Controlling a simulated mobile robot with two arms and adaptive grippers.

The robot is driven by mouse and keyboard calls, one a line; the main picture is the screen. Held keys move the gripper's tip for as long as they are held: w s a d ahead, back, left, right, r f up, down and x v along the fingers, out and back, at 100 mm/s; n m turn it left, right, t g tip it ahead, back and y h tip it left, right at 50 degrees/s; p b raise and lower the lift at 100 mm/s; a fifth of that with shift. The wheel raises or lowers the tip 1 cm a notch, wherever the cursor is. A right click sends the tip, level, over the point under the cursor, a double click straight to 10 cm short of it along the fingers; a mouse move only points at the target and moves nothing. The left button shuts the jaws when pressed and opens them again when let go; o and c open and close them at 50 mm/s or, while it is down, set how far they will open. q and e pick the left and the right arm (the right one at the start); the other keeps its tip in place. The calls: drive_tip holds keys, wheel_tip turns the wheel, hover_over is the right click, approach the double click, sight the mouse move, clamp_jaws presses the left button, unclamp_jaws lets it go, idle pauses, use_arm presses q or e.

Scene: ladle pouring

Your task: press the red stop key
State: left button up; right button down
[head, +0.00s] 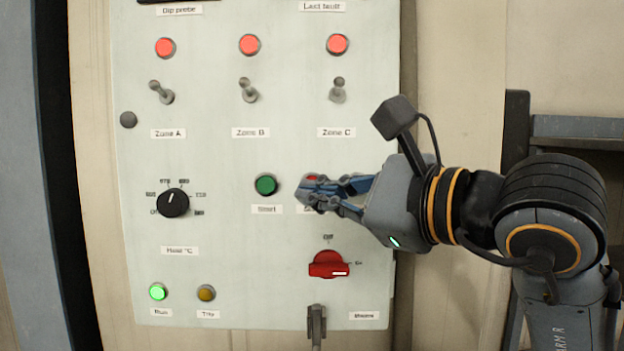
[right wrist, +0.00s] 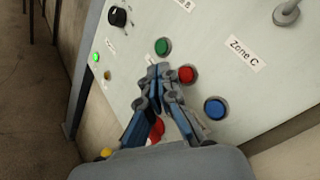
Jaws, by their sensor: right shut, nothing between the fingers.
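The red stop key (head: 312,178) sits on the pale control panel, right of the green start key (head: 265,185). In the head view my right gripper (head: 308,190) is in front of it and hides most of it and its label. In the right wrist view the red stop key (right wrist: 186,74) shows clear, just right of my right gripper's fingertips (right wrist: 160,71). The fingers are shut with nothing between them. I cannot tell whether the tips touch the panel. My left gripper is not in view.
A blue button (right wrist: 215,108) is close by the red key in the right wrist view. A red rotary switch (head: 329,264) is below my gripper. Several toggles and a black heat dial (head: 173,203) stick out from the panel. A grey lever (head: 316,325) is at its bottom.

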drive_tip(key=shift+w, duration=1.15)
drive_tip(key=shift+w, duration=0.1)
idle(0.6)
drive_tip(key=shift+w, duration=0.3)
drive_tip(key=shift+w+b, duration=0.3)
drive_tip(key=shift+w, duration=0.05)
idle(0.7)
drive_tip(key=shift+s, duration=0.1)
drive_tip(key=shift+s+b, duration=0.45)
drive_tip(key=shift+s, duration=0.25)
